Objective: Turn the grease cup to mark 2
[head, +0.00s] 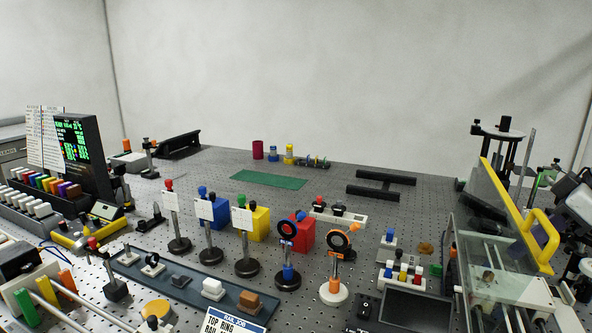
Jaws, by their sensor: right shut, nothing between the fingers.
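My right gripper (566,193) is at the right edge, grey and black, behind the yellow-framed panel (515,210). Its fingers are small and partly covered, and I see nothing held in them. I cannot pick out the grease cup or its mark 2 with certainty. My left gripper is not in view.
The yellow handle (540,240) and clear panels crowd the right side. Posts with white cards (171,201), coloured blocks (256,224) and two ring mounts (337,243) fill the middle. A dark tray (415,310) is at the front. The bench around the green mat (268,180) is fairly clear.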

